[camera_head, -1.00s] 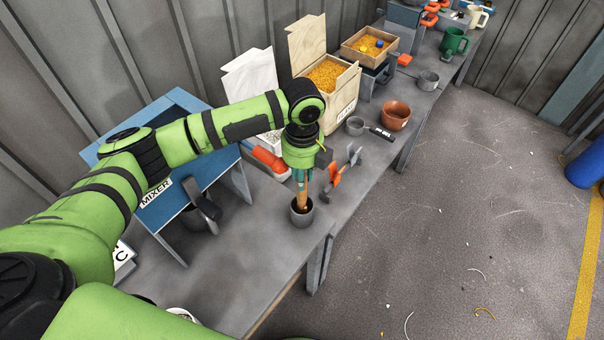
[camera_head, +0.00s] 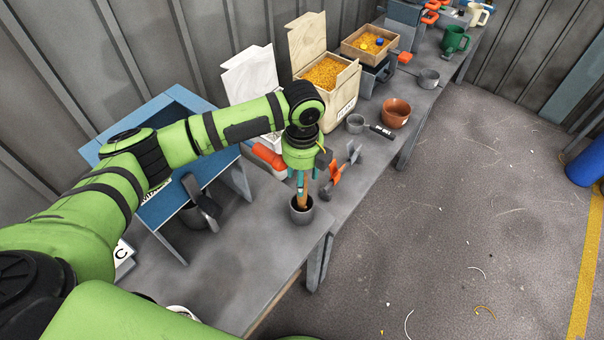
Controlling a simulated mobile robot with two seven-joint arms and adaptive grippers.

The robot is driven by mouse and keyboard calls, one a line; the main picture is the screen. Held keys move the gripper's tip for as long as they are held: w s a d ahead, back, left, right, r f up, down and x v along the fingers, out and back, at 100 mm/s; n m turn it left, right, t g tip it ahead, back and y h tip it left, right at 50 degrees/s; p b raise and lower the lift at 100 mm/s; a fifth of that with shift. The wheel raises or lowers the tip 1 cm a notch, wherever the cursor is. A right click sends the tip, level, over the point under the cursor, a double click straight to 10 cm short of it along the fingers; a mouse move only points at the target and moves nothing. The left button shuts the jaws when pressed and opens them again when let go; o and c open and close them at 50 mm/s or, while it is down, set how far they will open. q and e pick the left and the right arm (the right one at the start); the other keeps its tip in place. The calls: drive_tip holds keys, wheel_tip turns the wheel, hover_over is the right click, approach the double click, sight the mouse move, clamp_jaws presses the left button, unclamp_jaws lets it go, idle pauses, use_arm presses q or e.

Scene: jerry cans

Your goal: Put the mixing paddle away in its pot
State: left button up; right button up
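The small dark grey pot (camera_head: 301,210) stands on the bench near its front edge. A brown wooden handle, which I take to be the mixing paddle (camera_head: 302,198), stands nearly upright in the pot; its lower end is hidden inside. My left gripper (camera_head: 304,180) points down directly above the pot. Its teal fingers are spread on either side of the handle's upper part, apart from it as far as I can tell. My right gripper is not in view.
An orange and grey bladed tool (camera_head: 340,175) lies close right of the pot. A blue hood (camera_head: 185,115) stands left, behind my arm. A wooden grain box (camera_head: 335,85), a small grey cup (camera_head: 355,123) and a brown pot (camera_head: 396,112) stand farther along. The bench in front is mostly clear.

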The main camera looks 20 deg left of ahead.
use_arm(q)
wheel_tip(320, 180, up, 12)
idle(0.6)
drive_tip(key=shift+f, duration=0.1)
idle(0.4)
